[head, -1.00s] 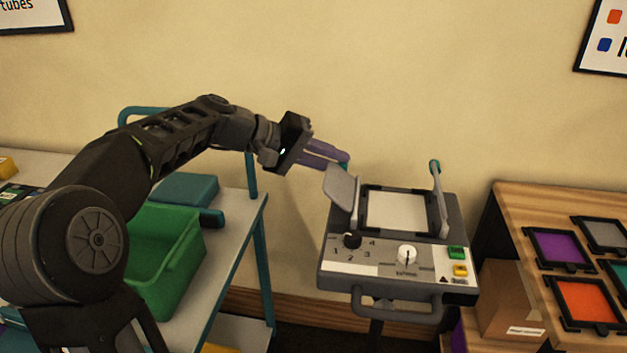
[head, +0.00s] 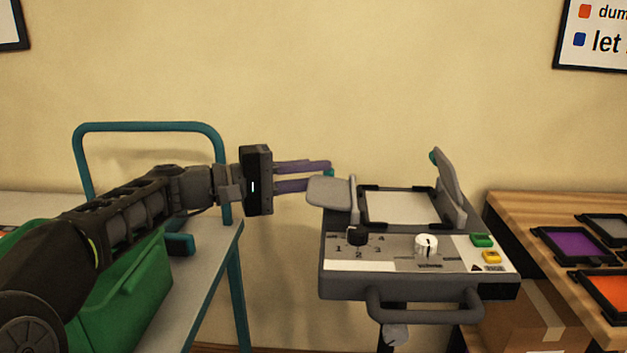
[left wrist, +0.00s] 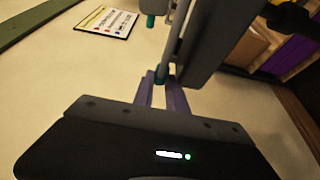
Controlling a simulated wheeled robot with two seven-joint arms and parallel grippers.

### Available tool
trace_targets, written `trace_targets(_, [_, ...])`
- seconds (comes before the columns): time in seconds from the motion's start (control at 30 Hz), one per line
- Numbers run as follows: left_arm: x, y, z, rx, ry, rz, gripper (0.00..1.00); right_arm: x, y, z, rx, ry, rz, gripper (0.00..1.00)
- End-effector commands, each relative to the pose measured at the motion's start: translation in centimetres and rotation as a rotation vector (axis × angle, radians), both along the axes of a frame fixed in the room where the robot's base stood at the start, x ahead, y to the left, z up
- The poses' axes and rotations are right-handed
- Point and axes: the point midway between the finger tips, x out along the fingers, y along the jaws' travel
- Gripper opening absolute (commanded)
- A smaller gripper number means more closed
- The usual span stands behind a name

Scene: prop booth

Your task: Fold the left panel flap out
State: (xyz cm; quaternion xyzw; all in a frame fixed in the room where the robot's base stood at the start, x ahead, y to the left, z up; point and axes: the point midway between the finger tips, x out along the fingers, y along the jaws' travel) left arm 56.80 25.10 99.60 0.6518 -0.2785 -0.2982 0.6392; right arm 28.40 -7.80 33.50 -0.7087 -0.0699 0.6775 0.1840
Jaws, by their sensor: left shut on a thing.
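The grey panel (head: 400,265) is a box with knobs and a pale plate between two flaps. Its left flap (head: 330,193) leans outward to the left, close to flat. My left gripper (head: 322,176) has come in from the left, and its two purple fingers are shut on the teal tab (head: 328,173) at the flap's outer end. In the left wrist view the teal tab (left wrist: 160,80) sits between the fingertips. My right gripper is out of view.
A trolley with a teal handle (head: 150,127) and a green bin (head: 125,285) stands at left, under my left arm. A wooden table (head: 510,210) with framed coloured tiles and a cardboard box (head: 530,315) are at right. The wall behind is bare near the panel.

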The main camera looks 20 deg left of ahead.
Motion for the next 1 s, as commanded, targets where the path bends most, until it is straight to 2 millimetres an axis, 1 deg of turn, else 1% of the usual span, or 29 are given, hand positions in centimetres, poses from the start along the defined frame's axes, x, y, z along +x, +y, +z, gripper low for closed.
trace_targets(0.17, [0.01, -0.06, 0.12, -0.001, 0.0, -0.001, 0.0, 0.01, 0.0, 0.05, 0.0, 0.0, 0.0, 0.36])
trace_targets(0.2, [0.01, -0.07, 0.13, -0.001, 0.0, -0.001, 0.18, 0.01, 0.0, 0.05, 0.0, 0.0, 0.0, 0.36])
trace_targets(0.47, [0.01, -0.07, 0.08, 0.0, 0.0, -0.001, 0.39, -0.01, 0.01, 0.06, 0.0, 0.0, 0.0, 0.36])
trace_targets(0.87, [0.0, -0.07, -0.18, 0.002, 0.005, -0.003, 0.39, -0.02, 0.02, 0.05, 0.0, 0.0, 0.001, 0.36])
trace_targets(1.0, [-0.01, -0.06, 0.02, 0.013, 0.009, -0.003, 0.39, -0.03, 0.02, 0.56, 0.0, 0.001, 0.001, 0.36])
